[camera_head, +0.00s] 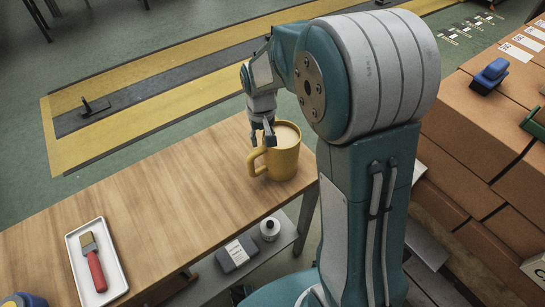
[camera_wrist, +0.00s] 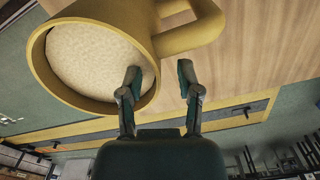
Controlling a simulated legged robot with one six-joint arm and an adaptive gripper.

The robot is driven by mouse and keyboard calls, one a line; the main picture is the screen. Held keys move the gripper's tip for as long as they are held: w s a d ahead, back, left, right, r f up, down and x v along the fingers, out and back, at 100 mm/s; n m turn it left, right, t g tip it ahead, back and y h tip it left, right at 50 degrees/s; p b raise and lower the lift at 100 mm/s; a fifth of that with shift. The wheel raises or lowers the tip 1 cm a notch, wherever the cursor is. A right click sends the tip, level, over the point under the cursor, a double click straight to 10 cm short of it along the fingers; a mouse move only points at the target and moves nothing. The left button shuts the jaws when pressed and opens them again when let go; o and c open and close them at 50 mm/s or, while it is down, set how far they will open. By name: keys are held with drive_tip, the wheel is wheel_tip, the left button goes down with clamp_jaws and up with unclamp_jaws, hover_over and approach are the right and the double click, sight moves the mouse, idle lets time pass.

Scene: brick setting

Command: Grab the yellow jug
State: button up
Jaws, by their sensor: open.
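The yellow jug (camera_head: 283,162) stands upright on the wooden table, near its right end, with a pale beige content near the brim. Its handle points left in the head view. My gripper (camera_head: 263,136) is open, pointing down at the jug's rim on the handle side. In the wrist view the jug (camera_wrist: 137,12) fills the upper left, with its handle at the top. My gripper's fingers (camera_wrist: 160,76) are apart there: one overlaps the jug's opening, the other lies outside the rim, over the table in the picture. Whether either finger touches the jug cannot be told.
The wooden table (camera_head: 165,190) is clear left of the jug. A white tray (camera_head: 116,268) with a red-handled brush (camera_head: 94,263) lies at its near left. A lower shelf (camera_head: 277,248) holds a dark box and a small can. Stacked brown boxes (camera_head: 480,115) stand right of my arm.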

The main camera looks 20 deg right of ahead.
drive_tip(key=shift+d+f, duration=0.15)
drive_tip(key=shift+f, duration=1.2)
clamp_jaws()
